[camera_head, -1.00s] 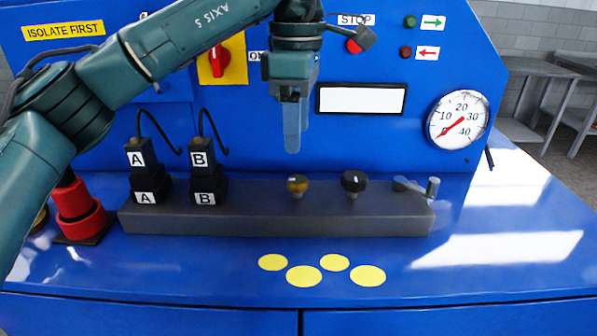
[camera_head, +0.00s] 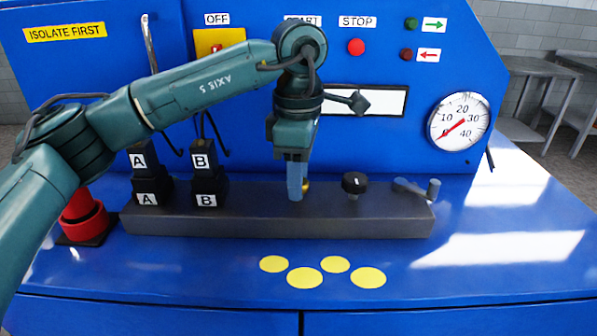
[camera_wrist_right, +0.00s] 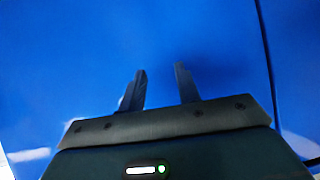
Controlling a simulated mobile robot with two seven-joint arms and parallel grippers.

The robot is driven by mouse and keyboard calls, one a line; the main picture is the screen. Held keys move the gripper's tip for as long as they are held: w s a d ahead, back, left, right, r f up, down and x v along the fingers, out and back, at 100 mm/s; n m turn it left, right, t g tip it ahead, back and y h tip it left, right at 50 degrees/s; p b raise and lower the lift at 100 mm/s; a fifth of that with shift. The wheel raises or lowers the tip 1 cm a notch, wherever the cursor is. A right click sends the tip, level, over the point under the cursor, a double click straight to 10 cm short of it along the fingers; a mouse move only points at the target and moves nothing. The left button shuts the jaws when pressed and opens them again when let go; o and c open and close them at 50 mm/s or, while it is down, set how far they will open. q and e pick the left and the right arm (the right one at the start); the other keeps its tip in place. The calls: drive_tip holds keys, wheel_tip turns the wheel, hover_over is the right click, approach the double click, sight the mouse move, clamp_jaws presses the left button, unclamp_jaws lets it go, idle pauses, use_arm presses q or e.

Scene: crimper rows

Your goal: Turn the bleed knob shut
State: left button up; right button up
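A small brass knob (camera_head: 306,186) stands on the grey manifold block (camera_head: 260,222), mostly hidden behind my left gripper's fingers. A black knob with a white mark (camera_head: 354,183) stands to its right on the same block. No label names either as the bleed knob. My left gripper (camera_head: 295,190) points down at the brass knob. Its fingers overlap in this view, so I cannot tell whether they grip the knob. My right gripper (camera_wrist_right: 160,88) is open and empty in the right wrist view, in front of a plain blue surface.
Plugs A (camera_head: 147,180) and B (camera_head: 205,180) stand on the block's left, with cables behind. A small grey lever (camera_head: 418,188) is at its right end. A red device (camera_head: 82,215) stands far left. The gauge (camera_head: 460,122) needle points near 0. Yellow discs (camera_head: 304,278) lie in front.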

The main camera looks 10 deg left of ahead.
use_arm(q)
drive_tip(key=c, duration=0.7)
use_arm(e)
drive_tip(key=shift+w+r, duration=0.1)
use_arm(q)
drive_tip(key=n+b, duration=0.1)
drive_tip(key=n, duration=0.2)
drive_tip(key=shift+n, duration=0.3)
drive_tip(key=n+b, duration=0.1)
drive_tip(key=n, duration=0.1)
drive_tip(key=shift+n, duration=0.4)
drive_tip(key=shift+n+b, duration=0.35)
drive_tip(key=shift+n, duration=0.55)
drive_tip(key=n+b, duration=0.1)
drive_tip(key=n, duration=0.4)
drive_tip(key=shift+n+b, duration=0.45)
drive_tip(key=shift+n, duration=1.25)
use_arm(e)
drive_tip(key=shift+w+a+f+t, duration=0.15)
drive_tip(key=shift+a+f+t, duration=0.25)
drive_tip(key=shift+f, duration=0.5)
use_arm(q)
drive_tip(key=shift+r, duration=0.1)
use_arm(e)
drive_tip(key=shift+a+y, duration=0.1)
drive_tip(key=shift+y, duration=0.2)
